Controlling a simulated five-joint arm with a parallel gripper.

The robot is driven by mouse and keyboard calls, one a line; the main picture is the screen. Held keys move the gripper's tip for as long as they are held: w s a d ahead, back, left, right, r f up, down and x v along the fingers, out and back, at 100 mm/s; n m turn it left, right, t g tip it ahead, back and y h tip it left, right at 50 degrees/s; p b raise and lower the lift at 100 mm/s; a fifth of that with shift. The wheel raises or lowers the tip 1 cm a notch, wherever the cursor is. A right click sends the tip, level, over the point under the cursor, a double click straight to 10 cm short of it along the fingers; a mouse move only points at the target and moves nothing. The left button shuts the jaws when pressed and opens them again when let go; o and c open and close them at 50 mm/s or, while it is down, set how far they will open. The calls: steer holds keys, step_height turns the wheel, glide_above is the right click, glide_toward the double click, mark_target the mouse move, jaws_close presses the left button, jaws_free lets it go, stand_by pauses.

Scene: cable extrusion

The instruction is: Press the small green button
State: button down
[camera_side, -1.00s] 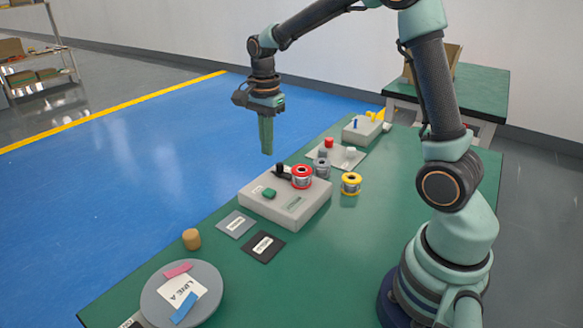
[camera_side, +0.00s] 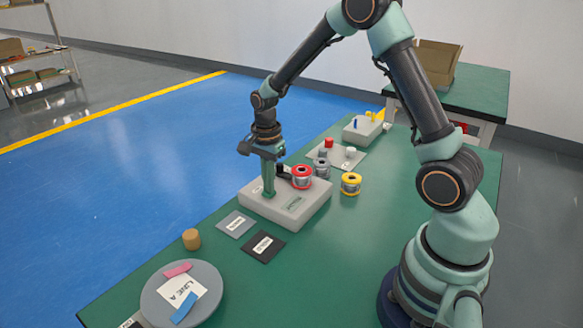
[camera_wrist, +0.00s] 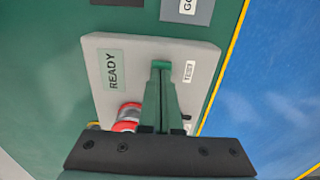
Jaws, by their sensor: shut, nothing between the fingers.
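The small green button (camera_wrist: 161,64) is on the top of the pale grey box (camera_side: 300,212). In the wrist view it just shows beyond my fingertips. In the side view it is mostly hidden behind them. My gripper (camera_side: 268,194) is shut and empty, pointing straight down with its fingertips at the button. In the wrist view my gripper (camera_wrist: 161,76) lines up with the button. I cannot tell whether they touch or whether the button is pushed in.
A red-rimmed spool (camera_side: 301,178) and a dark lever (camera_side: 282,172) stand close right of my fingers on the box. A yellow-rimmed spool (camera_side: 350,183) stands right of the box. A wooden cylinder (camera_side: 191,239) and a round grey plate (camera_side: 205,312) are at the front left.

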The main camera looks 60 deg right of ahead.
steer(key=shift+s+f, duration=0.1)
steer(key=shift+f, duration=1)
step_height(320, 180, up, 15)
steer(key=shift+w, duration=0.35)
steer(key=shift+f, duration=0.15)
steer(key=s+a+r+n+t, duration=0.2)
steer(key=s+a+r+n, duration=0.1)
steer(key=s+n, duration=0.4)
steer(key=s+a+r+n+t, duration=0.3)
steer(key=s+n, duration=0.4)
steer(key=n, duration=0.4)
steer(key=shift+s+a+r+t, duration=0.15)
steer(key=shift+a+r+t, duration=0.15)
steer(key=shift+a, duration=0.25)
